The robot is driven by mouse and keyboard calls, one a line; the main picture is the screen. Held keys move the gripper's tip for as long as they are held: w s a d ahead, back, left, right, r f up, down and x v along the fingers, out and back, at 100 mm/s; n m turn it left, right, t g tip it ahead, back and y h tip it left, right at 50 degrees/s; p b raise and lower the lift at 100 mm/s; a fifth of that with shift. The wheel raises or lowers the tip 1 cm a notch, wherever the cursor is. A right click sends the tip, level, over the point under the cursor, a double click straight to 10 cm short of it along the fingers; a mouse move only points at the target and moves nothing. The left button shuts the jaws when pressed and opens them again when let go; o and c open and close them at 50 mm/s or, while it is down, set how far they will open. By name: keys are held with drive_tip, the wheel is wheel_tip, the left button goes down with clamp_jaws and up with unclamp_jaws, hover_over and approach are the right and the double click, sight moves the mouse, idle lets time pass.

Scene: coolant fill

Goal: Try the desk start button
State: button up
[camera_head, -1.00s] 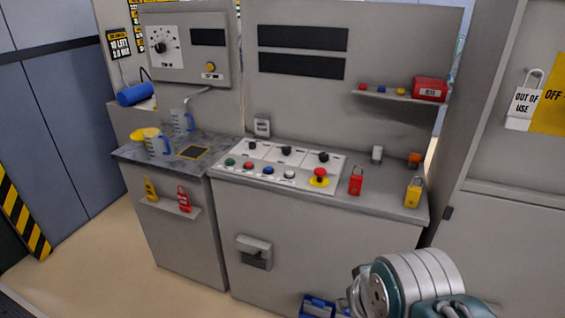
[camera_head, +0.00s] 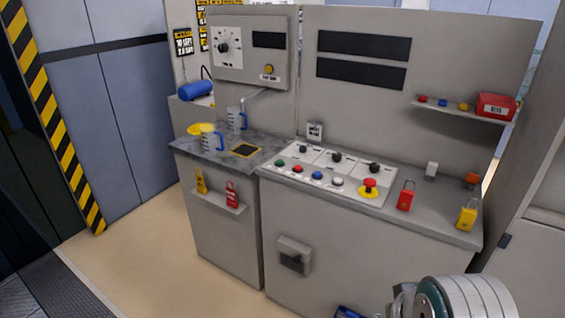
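The desk (camera_head: 365,235) stands ahead with a pale sloping control panel (camera_head: 327,160) on its top. A green button (camera_head: 280,163) is at the left end of the panel's front row, followed by a red button (camera_head: 298,169), a blue button (camera_head: 317,175) and a white button (camera_head: 337,182). Their labels are too small to read. A red mushroom button (camera_head: 369,185) on a yellow base is at the right end. Black knobs (camera_head: 336,158) line the back row. Part of my arm shows at the bottom right, well apart from the panel; my gripper fingers are not visible.
Red (camera_head: 405,197) and yellow (camera_head: 467,215) padlocks stand on the desk's right side. A side counter (camera_head: 200,160) with jugs (camera_head: 209,138) and a yellow dish adjoins at left. A shelf (camera_head: 465,111) holds a red box (camera_head: 495,106). Floor (camera_head: 150,270) at front left is clear.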

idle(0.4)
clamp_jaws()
